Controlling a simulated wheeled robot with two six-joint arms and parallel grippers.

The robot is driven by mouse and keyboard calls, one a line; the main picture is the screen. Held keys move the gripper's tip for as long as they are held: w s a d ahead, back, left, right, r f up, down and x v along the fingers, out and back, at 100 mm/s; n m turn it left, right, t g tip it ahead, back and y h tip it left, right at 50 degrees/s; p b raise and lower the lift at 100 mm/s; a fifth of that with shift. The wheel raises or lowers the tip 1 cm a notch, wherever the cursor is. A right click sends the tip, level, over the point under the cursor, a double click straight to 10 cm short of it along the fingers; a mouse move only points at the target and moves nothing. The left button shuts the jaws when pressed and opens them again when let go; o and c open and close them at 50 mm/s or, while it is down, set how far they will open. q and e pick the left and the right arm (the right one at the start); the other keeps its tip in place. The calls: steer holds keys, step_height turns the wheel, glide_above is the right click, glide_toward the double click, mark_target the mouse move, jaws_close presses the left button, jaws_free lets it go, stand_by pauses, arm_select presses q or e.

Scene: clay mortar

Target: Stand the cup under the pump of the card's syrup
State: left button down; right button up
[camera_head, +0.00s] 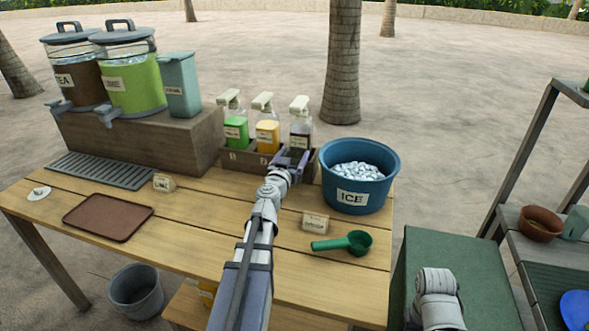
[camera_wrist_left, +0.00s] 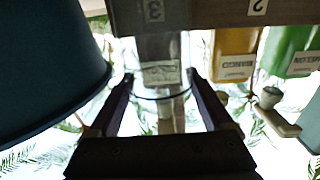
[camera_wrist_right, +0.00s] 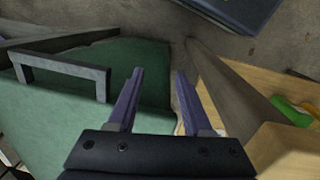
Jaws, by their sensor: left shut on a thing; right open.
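My left gripper (camera_head: 291,160) is at the rack's right end, in front of the dark syrup bottle (camera_head: 301,127). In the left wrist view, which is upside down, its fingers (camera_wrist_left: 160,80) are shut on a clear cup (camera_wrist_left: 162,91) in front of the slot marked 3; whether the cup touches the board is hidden. White-pumped yellow (camera_head: 267,135) and green (camera_head: 236,131) bottles stand to the left in the wooden rack (camera_head: 241,161). One card (camera_head: 163,183) seems to read LIME; another (camera_head: 315,223) is too small to read. My right gripper (camera_wrist_right: 158,80) is open and empty over a green box.
The blue ice tub (camera_head: 340,191) stands close right of the left gripper. A green scoop (camera_head: 358,243) lies in front of it. A brown tray (camera_head: 108,217) and grey drip grate (camera_head: 100,171) are at left. The green box (camera_head: 420,250) stands right of the table.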

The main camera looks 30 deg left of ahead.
arm_select(q)
step_height(320, 180, down, 4)
steer(key=b, duration=0.3)
steer(key=shift+r+b, duration=0.25)
steer(key=shift+b, duration=0.05)
steer(key=shift+w+f, duration=0.1)
steer(key=shift+f, duration=0.15)
steer(key=shift+r, duration=0.1)
steer(key=shift+f+b, duration=0.2)
steer(key=shift+b, duration=0.15)
jaws_free()
steer(key=shift+r, duration=0.1)
steer(key=shift+r, duration=0.15)
